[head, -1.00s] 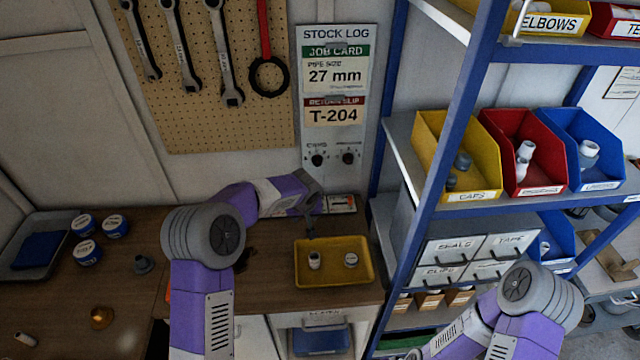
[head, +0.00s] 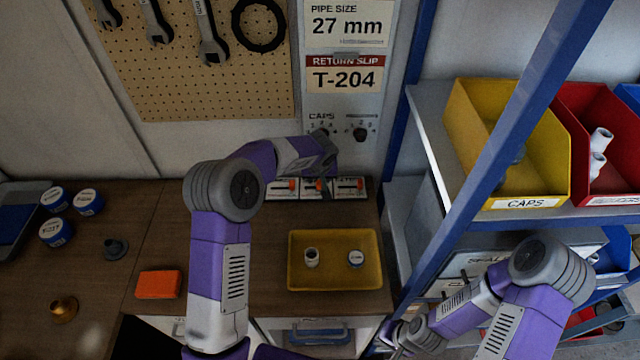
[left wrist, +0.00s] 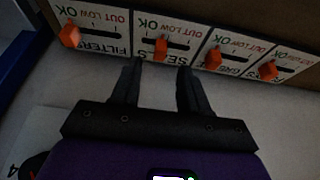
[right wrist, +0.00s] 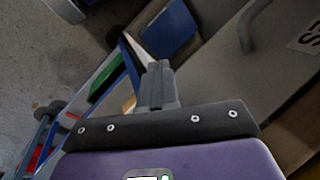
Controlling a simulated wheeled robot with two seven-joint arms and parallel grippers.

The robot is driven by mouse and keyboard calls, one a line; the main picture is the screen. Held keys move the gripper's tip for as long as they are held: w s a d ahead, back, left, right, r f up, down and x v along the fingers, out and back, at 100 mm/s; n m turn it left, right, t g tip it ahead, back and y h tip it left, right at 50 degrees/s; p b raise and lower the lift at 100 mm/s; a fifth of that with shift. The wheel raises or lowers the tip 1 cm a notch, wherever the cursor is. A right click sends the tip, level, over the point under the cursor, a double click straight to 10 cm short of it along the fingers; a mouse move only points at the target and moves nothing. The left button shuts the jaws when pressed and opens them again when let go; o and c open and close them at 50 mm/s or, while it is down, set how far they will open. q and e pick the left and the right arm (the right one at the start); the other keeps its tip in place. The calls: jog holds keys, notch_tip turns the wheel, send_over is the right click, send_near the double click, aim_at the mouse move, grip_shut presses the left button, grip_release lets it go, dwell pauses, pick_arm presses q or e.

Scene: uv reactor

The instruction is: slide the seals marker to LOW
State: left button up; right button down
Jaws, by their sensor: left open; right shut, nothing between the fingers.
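The seals marker (left wrist: 161,44) is a small orange slider on a white card, which appears upside down in the left wrist view. It sits in the left part of its slot, near the OK side; whether it is exactly at OK or partway to LOW is hard to tell. My left gripper (left wrist: 158,75) is open, its two fingers pointing at the seals card, one on each side of the marker's line; contact is not clear. In the head view it partly covers the row of cards (head: 283,190). My right gripper (right wrist: 157,80) is shut and empty by the shelf rack.
Other orange markers, including filters (left wrist: 70,35) and grease (left wrist: 213,58), flank the seals one. A yellow tray (head: 335,283) with two small parts stands in front. An orange block (head: 159,284) lies to the left. Knobs (head: 360,134) are on the wall above; a blue-framed rack (head: 440,240) stands right.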

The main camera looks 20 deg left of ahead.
aim_at(319, 184)
pick_arm(q)
jog(key=x, duration=0.6)
jog(key=shift+c, duration=0.2)
grip_shut()
